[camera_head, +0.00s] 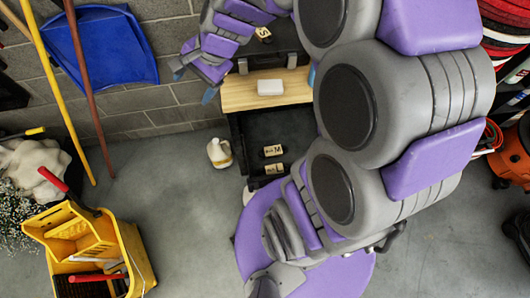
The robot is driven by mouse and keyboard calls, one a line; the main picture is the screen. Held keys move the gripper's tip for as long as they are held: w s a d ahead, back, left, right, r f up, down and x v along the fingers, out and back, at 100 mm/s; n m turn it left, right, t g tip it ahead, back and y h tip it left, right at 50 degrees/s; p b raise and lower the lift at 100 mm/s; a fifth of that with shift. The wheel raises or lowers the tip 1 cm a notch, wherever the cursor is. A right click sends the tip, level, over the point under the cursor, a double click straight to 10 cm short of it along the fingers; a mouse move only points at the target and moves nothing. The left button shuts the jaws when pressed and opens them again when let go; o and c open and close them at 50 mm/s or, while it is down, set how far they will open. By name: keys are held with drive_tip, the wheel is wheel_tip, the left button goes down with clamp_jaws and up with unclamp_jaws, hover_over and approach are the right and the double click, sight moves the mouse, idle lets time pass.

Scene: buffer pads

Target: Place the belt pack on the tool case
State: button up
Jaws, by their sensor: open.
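My gripper (195,82) hangs at the upper left of the wooden board, its two blue-tipped fingers apart and nothing visible between them. A small white block (270,87) lies on the light wooden board (240,96), to the right of my gripper and apart from it; I cannot tell for sure whether it is the belt pack. A dark case with a handle (285,60), possibly the tool case, is just behind the board. My arm hides part of the area to the right.
Below the board is a dark shelf (262,128) with tags marked M and L. A white jug (219,152) stands on the floor to its left. A yellow mop bucket (95,250) is at lower left, a blue dustpan (105,48) against the wall. Floor between them is clear.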

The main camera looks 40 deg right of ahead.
drive_tip(key=s+d+n+g+h, duration=0.1)
drive_tip(key=s+n, duration=0.5)
drive_tip(key=s, duration=0.6)
drive_tip(key=s+d+n+g+h, duration=0.2)
drive_tip(key=s+n+g+h, duration=0.2)
drive_tip(key=s, duration=0.9)
drive_tip(key=n, duration=0.3)
drive_tip(key=shift+f, duration=0.2)
drive_tip(key=shift+a, duration=0.1)
wheel_tip(320, 180, down, 9)
drive_tip(key=b, duration=0.8)
drive_tip(key=shift+b, duration=0.4)
drive_tip(key=shift+r, duration=0.15)
